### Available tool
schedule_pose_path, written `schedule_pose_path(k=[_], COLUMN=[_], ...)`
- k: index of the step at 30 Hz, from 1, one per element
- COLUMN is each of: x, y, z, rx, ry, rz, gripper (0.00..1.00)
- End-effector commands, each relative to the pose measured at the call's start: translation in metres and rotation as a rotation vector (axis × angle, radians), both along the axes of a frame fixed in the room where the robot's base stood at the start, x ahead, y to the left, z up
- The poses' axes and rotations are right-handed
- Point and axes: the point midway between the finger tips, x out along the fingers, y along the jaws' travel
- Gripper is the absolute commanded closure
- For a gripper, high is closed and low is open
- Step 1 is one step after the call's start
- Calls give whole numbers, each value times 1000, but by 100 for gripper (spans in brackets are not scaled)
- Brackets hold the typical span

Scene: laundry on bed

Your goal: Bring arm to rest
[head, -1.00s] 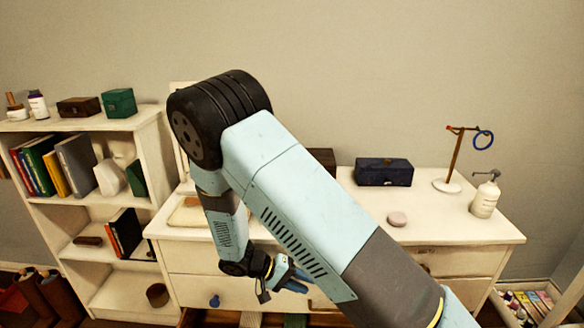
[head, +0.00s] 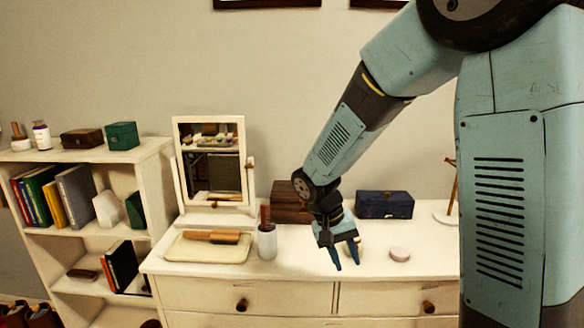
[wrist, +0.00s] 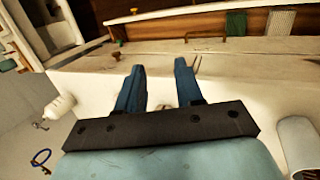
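My gripper (head: 346,258) hangs fingers-down over the front part of the white dresser top (head: 300,262) in the head view. Its two blue fingers are apart with nothing between them. In the wrist view the open fingers (wrist: 160,84) point toward the dresser's front edge, with empty space between them. My arm comes down from the upper right of the head view and hides the dresser's right end.
On the dresser stand a mirror (head: 211,158), a tray (head: 207,248) with brushes, a white cup (head: 267,243), a brown box (head: 291,203), a dark blue box (head: 385,204) and a pale round item (head: 399,253). A bookshelf (head: 84,234) stands left.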

Motion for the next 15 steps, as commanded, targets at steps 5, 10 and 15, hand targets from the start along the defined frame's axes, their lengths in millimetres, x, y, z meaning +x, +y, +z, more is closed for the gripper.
schedule_pose_path(k=[5, 10, 15], x=[-13, -28, -46], y=[-23, -42, -60], z=[38, 69, 97], rx=[99, 180, 247], ry=[-55, -115, -185], rz=[-6, 1, 10], gripper=[64, 64, 64])
